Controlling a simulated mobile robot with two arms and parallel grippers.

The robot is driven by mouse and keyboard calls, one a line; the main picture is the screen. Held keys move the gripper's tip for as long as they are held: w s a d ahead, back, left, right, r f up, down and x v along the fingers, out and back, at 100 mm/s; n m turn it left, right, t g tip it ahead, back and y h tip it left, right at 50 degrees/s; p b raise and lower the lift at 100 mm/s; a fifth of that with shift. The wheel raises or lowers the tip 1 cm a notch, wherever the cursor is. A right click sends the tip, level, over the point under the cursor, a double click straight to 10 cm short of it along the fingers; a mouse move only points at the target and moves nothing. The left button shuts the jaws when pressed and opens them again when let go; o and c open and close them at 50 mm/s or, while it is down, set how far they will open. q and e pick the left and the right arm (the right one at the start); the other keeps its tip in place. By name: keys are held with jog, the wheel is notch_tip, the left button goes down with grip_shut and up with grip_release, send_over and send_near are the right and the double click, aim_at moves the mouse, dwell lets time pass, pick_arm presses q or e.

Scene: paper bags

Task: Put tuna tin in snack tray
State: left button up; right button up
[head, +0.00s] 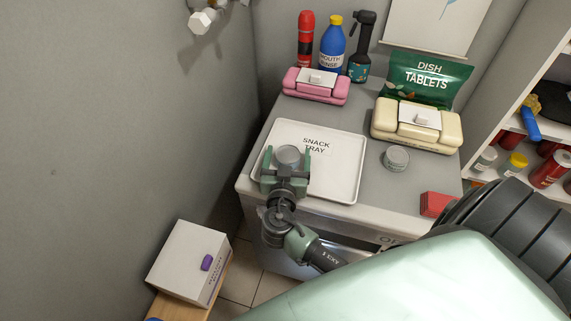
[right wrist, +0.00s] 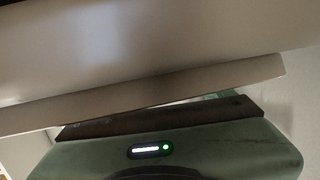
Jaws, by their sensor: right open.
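A white tray marked SNACK TRAY (head: 342,178) lies on the grey counter. A round grey tin (head: 288,153) is over the tray's left part, between the fingers of my right gripper (head: 287,161). The gripper is open, with one finger on each side of the tin; its contact with the tray is hard to tell. A second round grey tin (head: 396,158) stands on the counter right of the tray. Neither tin's label is readable. The right wrist view shows my green gripper body (right wrist: 200,150) close below pale surfaces, with no tin visible. My left gripper is not in view.
Pink (head: 315,86) and cream (head: 415,125) cases stand behind the tray, with a green dish tablets bag (head: 427,80) and several bottles. A red block (head: 434,204) is at the counter's front right. A wall rises on the left.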

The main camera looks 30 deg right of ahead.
aim_at(287, 164)
jog(key=b+v, duration=0.2)
jog(key=v, duration=0.6)
jog(key=shift+s+f, duration=0.1)
jog(key=shift+s+a+b, duration=0.35)
jog(key=shift+s, duration=0.05)
